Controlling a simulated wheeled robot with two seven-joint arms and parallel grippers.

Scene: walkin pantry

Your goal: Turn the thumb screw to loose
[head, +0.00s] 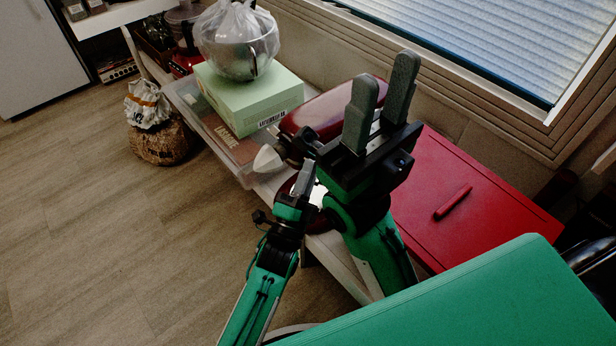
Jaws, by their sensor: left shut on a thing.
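A dark red stand mixer (325,112) stands on the bench with its rounded body lying behind my grippers. A pale pointed part (267,160) shows at its left end, with dark and metal parts beside it. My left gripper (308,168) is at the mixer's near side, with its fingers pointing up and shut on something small. That appears to be the thumb screw, but the fingers hide it. My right gripper (387,70) is raised in front of the mixer, fingers up, open and empty, and covers part of the mixer.
A red box (500,205) lies right of the mixer. A pale green box (245,100) with a bagged bowl (238,40) on it stands to the left, on a clear tray (240,172). A woven basket (160,143) is on the floor.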

